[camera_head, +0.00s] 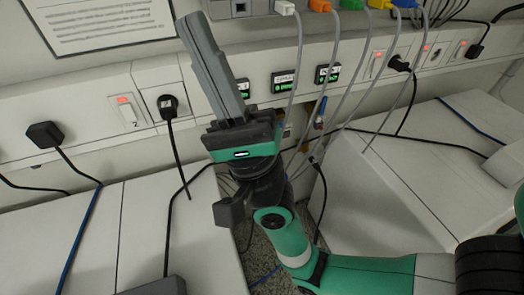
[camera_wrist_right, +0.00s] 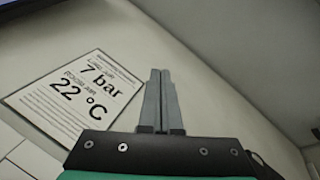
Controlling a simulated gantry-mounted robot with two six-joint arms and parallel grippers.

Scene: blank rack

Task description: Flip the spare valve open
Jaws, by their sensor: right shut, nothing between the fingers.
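A small valve-like fitting with a blue part (camera_head: 319,113) shows below the wall trunking in the head view, among hanging cables. It is too small to tell whether it is the spare valve or how its handle stands. My right gripper (camera_head: 190,20) is shut and empty in the head view. Its long grey fingers point up and left, in front of the trunking and left of the fitting. A dark grey piece at the bottom edge of the head view may be part of my left gripper.
Coloured network plugs (camera_head: 320,6) and drooping cables hang at the top. The trunking carries red-lit switches (camera_head: 127,112) and black plugs (camera_head: 168,104). White cabinets (camera_head: 390,190) stand below, with a gap between them. A printed notice (camera_wrist_right: 75,88) shows in the wrist view.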

